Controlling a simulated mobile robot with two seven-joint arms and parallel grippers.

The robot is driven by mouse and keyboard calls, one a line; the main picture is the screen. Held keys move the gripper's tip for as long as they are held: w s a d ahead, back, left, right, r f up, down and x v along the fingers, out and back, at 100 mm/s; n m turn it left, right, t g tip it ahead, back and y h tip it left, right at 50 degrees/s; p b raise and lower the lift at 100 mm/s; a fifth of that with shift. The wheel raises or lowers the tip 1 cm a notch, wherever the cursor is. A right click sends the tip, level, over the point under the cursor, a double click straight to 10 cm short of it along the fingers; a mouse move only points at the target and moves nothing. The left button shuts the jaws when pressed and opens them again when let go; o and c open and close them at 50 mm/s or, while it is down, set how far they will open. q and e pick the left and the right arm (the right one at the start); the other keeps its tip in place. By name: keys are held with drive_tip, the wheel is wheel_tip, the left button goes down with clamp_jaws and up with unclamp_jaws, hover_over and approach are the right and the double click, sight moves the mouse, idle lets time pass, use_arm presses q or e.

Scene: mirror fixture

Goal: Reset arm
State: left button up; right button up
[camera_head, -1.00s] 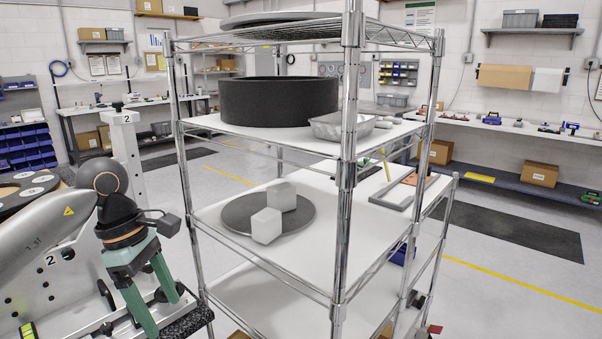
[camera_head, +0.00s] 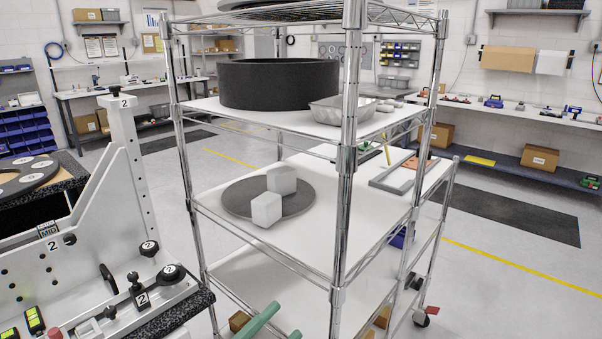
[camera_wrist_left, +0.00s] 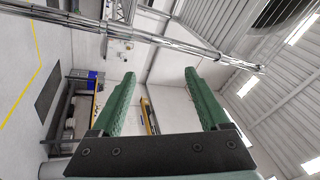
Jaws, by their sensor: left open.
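My left gripper (camera_head: 286,319) shows only as green fingers at the bottom edge of the head view, in front of the lower part of the wire rack cart (camera_head: 342,190). The rest of that arm is out of the frame. In the left wrist view the two green fingers (camera_wrist_left: 160,75) stand wide apart with nothing between them. A chrome rack rail (camera_wrist_left: 180,42) crosses beyond them; I cannot tell how close it is. My right gripper is in neither view.
A grey fixture (camera_head: 95,240) with knobs stands at the left. Open floor (camera_head: 480,280) lies right of the cart.

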use_arm(q)
drive_tip(key=s+a+f+n+t+y, duration=0.2)
drive_tip(key=a+f+n+y, duration=0.3)
drive_tip(key=f+n+y, duration=0.4)
drive_tip(key=s+a+f+n+g+y, duration=0.2)
drive_tip(key=s+a+f+n+g, duration=0.1)
drive_tip(key=s+f, duration=0.5)
drive_tip(key=s+a+f+n+g+y, duration=0.2)
drive_tip(key=s+a+f+n+g, duration=0.2)
drive_tip(key=s+f+n, duration=0.4)
wheel_tip(320, 180, down, 3)
drive_tip(key=shift+a+f+n+y, duration=0.15)
drive_tip(key=shift+a+n+y, duration=0.15)
drive_tip(key=shift+a, duration=0.1)
